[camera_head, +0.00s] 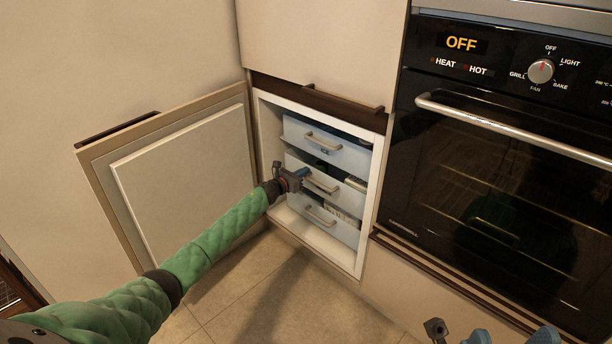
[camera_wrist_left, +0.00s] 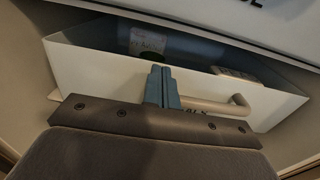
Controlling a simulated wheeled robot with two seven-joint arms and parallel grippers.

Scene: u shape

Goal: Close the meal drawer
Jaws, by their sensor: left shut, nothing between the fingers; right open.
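The middle drawer (camera_head: 342,196), pale and translucent with a beige bar handle (camera_head: 321,183), is pulled partly out of the open cabinet. In the left wrist view its front (camera_wrist_left: 95,75) is close, with packages visible inside. Its label is mostly hidden behind my gripper, so I cannot read it fully. My left gripper (camera_head: 303,173) is shut and empty at this drawer's front, beside the left end of the handle. In the left wrist view its blue fingers (camera_wrist_left: 162,86) are together against or just before the front; contact is unclear. My right gripper (camera_head: 512,337) is open at the lower right edge, partly cut off.
Similar drawers sit above (camera_head: 335,150) and below (camera_head: 335,226). The cabinet door (camera_head: 185,180) stands wide open at the left. A black oven (camera_head: 500,190) with a bar handle (camera_head: 510,130) is at the right. The tiled floor (camera_head: 270,290) in front is clear.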

